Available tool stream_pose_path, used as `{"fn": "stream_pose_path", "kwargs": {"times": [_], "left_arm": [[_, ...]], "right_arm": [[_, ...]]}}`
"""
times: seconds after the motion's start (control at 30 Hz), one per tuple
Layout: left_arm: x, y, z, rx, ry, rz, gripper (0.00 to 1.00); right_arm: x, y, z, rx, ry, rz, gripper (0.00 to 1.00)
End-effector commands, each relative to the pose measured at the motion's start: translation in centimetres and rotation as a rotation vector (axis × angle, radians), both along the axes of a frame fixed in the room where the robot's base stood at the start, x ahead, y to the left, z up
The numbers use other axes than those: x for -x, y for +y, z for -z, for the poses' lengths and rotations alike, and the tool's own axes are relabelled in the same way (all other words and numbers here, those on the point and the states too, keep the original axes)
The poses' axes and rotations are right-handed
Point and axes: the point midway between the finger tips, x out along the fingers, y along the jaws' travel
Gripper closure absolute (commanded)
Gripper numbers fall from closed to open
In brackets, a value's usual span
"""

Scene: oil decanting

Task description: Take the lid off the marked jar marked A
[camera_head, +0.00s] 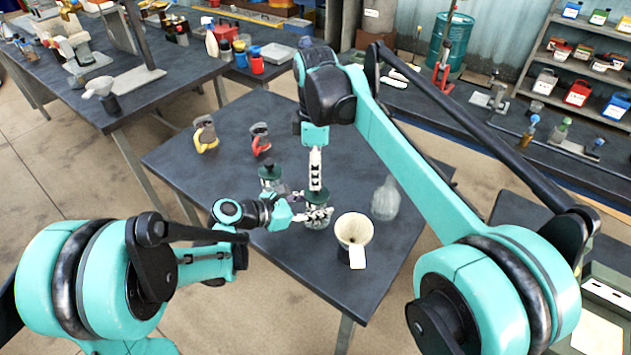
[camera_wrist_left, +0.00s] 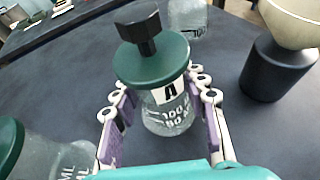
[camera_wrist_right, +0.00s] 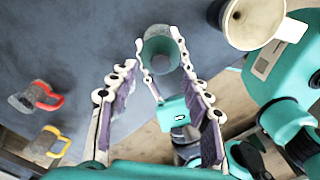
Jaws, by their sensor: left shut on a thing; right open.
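The jar marked A (camera_wrist_left: 168,112) is clear glass with a dark green lid (camera_wrist_left: 140,64) and a black knob on top. It stands upright on the dark table and its lid is on. My left gripper (camera_head: 306,214) is shut around its glass body, below the lid. My right gripper (camera_head: 315,183) points down just above the jar's lid (camera_head: 317,197), with its fingers open. In the right wrist view the right fingers (camera_wrist_right: 160,78) are apart with nothing between their pads. The held jar (camera_wrist_right: 160,52) shows beyond them; its knob is not clear there.
A second green-lidded jar (camera_head: 270,180) stands close behind my left gripper. A funnel on a dark stand (camera_head: 353,231) is to the right, with a glass flask (camera_head: 386,198) behind it. A red-handled mug (camera_head: 261,139) and a yellow-handled mug (camera_head: 206,136) stand toward the back.

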Motion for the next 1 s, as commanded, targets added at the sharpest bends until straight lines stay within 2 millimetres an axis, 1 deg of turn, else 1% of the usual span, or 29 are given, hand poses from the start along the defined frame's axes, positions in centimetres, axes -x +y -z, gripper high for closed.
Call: {"fn": "stream_pose_path", "kwargs": {"times": [0.03, 0.1, 0.2, 0.3, 0.43, 0.67, 0.7, 0.77, 0.8, 0.87, 0.9, 1.0], "left_arm": [[0.0, 0.0, 0.0, -0.001, 0.001, 0.000, 1.00], [0.0, 0.0, 0.0, -0.001, 0.001, 0.000, 1.00], [0.0, 0.0, 0.0, -0.001, 0.001, 0.000, 1.00], [0.0, 0.0, 0.0, -0.001, 0.001, 0.000, 1.00], [0.0, 0.0, 0.0, -0.001, 0.001, 0.000, 1.00], [0.0, 0.0, 0.0, -0.001, 0.001, 0.000, 1.00], [0.0, 0.0, 0.0, -0.001, 0.001, 0.000, 1.00], [0.0, 0.0, 0.0, -0.001, 0.001, 0.000, 1.00], [0.0, 0.0, 0.0, -0.001, 0.001, 0.000, 1.00], [0.0, 0.0, 0.0, -0.001, 0.001, 0.000, 1.00], [0.0, 0.0, 0.0, -0.001, 0.001, 0.000, 1.00], [0.0, 0.0, 0.0, -0.001, 0.001, 0.000, 1.00]], "right_arm": [[0.0, 0.0, 1.0, 0.000, 0.000, 0.000, 0.51], [0.0, 0.0, 2.2, 0.000, 0.000, 0.001, 0.51], [0.0, 0.0, 3.6, 0.000, 0.000, 0.001, 0.51], [0.0, 0.0, 4.5, 0.000, 0.000, 0.001, 0.51], [0.0, 0.0, 5.1, 0.000, 0.000, 0.001, 0.51], [0.0, 0.0, 5.2, 0.000, 0.000, 0.001, 0.51], [0.0, 0.0, 5.2, 0.000, 0.000, 0.001, 0.54], [0.0, 0.0, 5.2, 0.000, 0.000, 0.001, 0.70], [0.0, 0.0, 5.2, 0.000, 0.000, 0.001, 0.80], [0.0, 0.0, 5.2, 0.000, 0.000, 0.001, 0.96], [0.0, 0.0, 5.2, 0.000, 0.000, 0.001, 1.00], [0.0, 0.0, 5.2, 0.000, 0.000, 0.001, 1.00]]}}
